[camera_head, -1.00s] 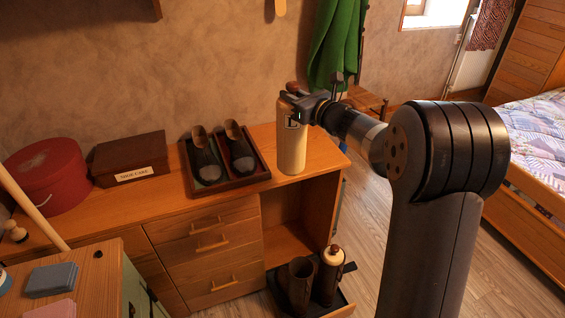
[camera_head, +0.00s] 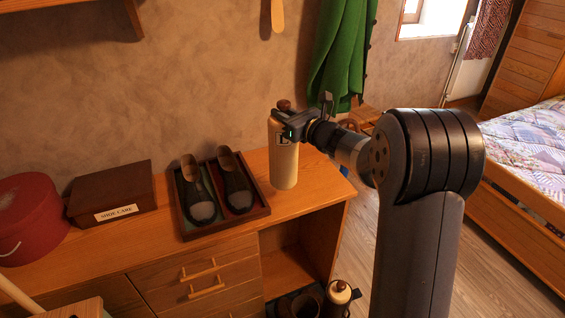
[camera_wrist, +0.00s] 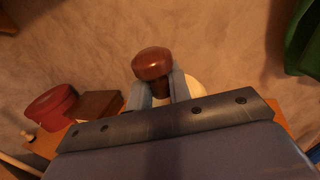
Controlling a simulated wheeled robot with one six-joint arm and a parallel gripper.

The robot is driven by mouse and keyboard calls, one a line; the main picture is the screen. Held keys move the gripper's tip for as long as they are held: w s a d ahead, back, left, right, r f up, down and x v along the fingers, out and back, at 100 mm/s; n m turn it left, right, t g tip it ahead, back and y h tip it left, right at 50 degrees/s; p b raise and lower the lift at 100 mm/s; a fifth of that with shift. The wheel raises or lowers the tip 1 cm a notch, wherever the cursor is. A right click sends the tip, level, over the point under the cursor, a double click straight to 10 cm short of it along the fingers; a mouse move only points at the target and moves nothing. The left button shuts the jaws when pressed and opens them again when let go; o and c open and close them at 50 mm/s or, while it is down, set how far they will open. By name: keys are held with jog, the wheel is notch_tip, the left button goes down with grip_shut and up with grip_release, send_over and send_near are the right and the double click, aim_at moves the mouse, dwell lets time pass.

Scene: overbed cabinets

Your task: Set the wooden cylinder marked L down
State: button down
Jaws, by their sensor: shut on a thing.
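The wooden cylinder marked L (camera_head: 284,165) is pale, upright, with a dark letter near its top and a reddish-brown knob. It is at the right part of the desk top (camera_head: 318,187), beside the shoe tray. My gripper (camera_head: 286,116) is shut on its knob at the top. In the wrist view the brown knob (camera_wrist: 152,64) stands between the two fingers, with the pale top of the cylinder partly showing behind. Whether its base touches the desk I cannot tell for sure.
A tray (camera_head: 262,212) with two dark shoes is just left of the cylinder. A shoe care box (camera_head: 112,194) and a red round box (camera_head: 30,218) stand further left. A second knobbed cylinder (camera_head: 338,293) is low, below the desk. A green coat (camera_head: 340,55) hangs behind.

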notch_tip(320, 180, down, 7)
dwell(0.4)
jog(key=shift+f, duration=0.15)
jog(key=shift+f, duration=0.15)
jog(key=c, duration=1.3)
grip_release()
jog(key=b+v, duration=0.2)
jog(key=v, duration=1)
